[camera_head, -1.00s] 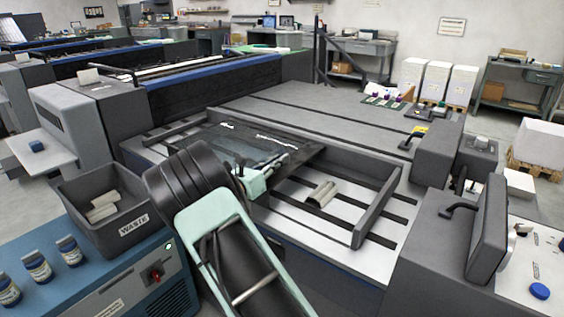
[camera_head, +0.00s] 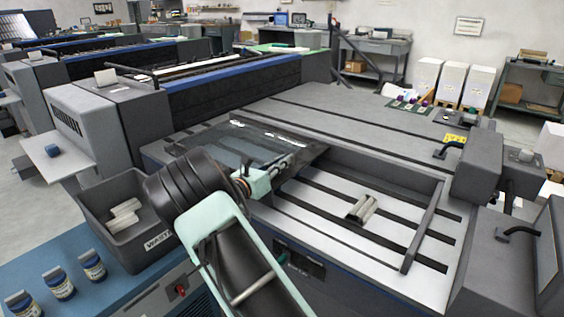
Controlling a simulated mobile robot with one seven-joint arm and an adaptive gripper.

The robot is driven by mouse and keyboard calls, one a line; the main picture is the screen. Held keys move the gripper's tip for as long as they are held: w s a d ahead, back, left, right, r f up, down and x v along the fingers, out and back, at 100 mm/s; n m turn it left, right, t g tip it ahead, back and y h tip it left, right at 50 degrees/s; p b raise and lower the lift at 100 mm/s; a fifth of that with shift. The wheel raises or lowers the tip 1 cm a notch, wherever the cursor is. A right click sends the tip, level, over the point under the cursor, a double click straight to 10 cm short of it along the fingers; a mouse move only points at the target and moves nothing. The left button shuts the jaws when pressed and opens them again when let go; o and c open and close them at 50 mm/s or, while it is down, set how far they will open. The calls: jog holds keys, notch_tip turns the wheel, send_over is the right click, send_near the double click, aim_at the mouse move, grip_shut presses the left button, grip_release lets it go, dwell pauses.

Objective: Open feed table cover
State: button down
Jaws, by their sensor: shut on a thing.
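The feed table cover (camera_head: 213,142) is a dark, glossy, see-through panel on the left part of the wide grey feed table (camera_head: 330,116). The fingertips are small, and my wrist hides part of the contact and the cover's near left side.
A grey waste bin (camera_head: 98,203) with pale rolls stands just left of my arm. Several jars stand on the blue cabinet (camera_head: 118,283) at the front left. A raised frame bar (camera_head: 423,225) bounds the open bed on the right, near a grey console (camera_head: 500,262).

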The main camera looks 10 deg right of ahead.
jog(key=shift+w+a, duration=0.1)
dwell(0.3)
jog(key=c, duration=2)
grip_release()
jog(key=shift+c, duration=0.2)
jog(key=v, duration=1.2)
